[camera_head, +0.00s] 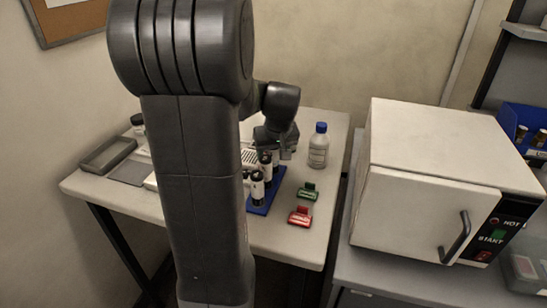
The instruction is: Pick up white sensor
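I cannot single out a white sensor with certainty. White cylinders with dark ends (257,188) stand on a blue rack (259,208) on the table, partly hidden by my arm. A small green device (308,192) and a small red device (300,216) lie to the right of the rack. My gripper (272,150) is over the table just behind the cylinders, small and dark. Its fingers are too unclear to show whether they are open or touching anything. My arm hides much of the table's middle.
A clear bottle with a blue cap (318,146) stands at the table's back right. A grey tray (108,154) lies at the left. A white oven-like box (432,180) stands on the right-hand bench. The table's front right corner (295,248) is clear.

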